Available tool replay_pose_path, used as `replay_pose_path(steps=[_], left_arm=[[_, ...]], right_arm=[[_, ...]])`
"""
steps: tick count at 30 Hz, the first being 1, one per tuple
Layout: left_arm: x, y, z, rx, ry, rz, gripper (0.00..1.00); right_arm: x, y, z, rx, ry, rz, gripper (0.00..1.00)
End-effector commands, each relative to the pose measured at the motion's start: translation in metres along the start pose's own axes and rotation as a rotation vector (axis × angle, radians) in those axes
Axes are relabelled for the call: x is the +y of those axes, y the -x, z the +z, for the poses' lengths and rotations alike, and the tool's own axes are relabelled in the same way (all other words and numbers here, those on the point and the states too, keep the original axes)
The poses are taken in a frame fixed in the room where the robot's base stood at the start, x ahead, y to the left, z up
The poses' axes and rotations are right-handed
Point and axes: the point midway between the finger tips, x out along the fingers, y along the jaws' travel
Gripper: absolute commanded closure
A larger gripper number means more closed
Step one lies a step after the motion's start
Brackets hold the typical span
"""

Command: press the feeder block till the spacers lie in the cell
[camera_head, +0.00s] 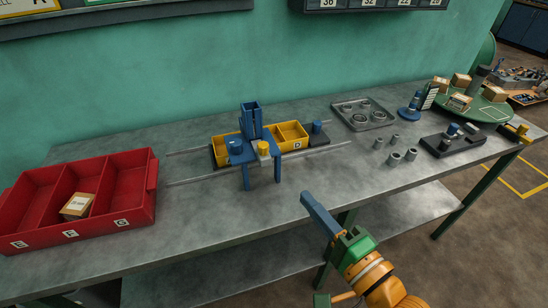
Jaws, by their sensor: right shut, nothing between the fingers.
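A blue feeder stand (262,164) straddles a yellow tray with cells (291,135) on the bench. A tall blue hopper (251,117) rises from the stand. A yellow block with a pale top (264,150) sits at the stand's front, and a blue round knob (236,146) is to its left; I cannot tell which one is the feeder block. No spacers can be made out in the tray's visible right cell; the stand hides part of the tray. My right gripper (307,197) is shut and empty, in front and to the right of the stand, apart from it. My left gripper is not in view.
Two rails (330,147) run along the tray. A red bin (112,219) holding a small box (77,206) stands at left. Grey cylinders (394,158), a metal tray (364,105), a dark fixture (453,143) and a green turntable (494,112) are at right. The bench front is clear.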

Motion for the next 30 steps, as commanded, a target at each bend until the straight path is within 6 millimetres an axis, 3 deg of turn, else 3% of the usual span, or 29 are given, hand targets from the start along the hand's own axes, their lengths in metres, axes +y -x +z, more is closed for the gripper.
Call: replay_pose_path(steps=[5,18,24,30], left_arm=[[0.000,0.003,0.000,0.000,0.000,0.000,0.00],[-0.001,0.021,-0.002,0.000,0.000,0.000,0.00],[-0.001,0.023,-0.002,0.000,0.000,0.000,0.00],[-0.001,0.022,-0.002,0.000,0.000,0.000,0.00]], right_arm=[[-0.002,-0.024,0.000,0.000,-0.001,-0.004,1.00],[-0.002,-0.116,0.000,-0.001,0.001,0.000,1.00],[-0.001,-0.136,0.000,0.000,0.001,0.000,1.00],[0.001,-0.139,0.000,0.000,0.001,0.001,1.00]])
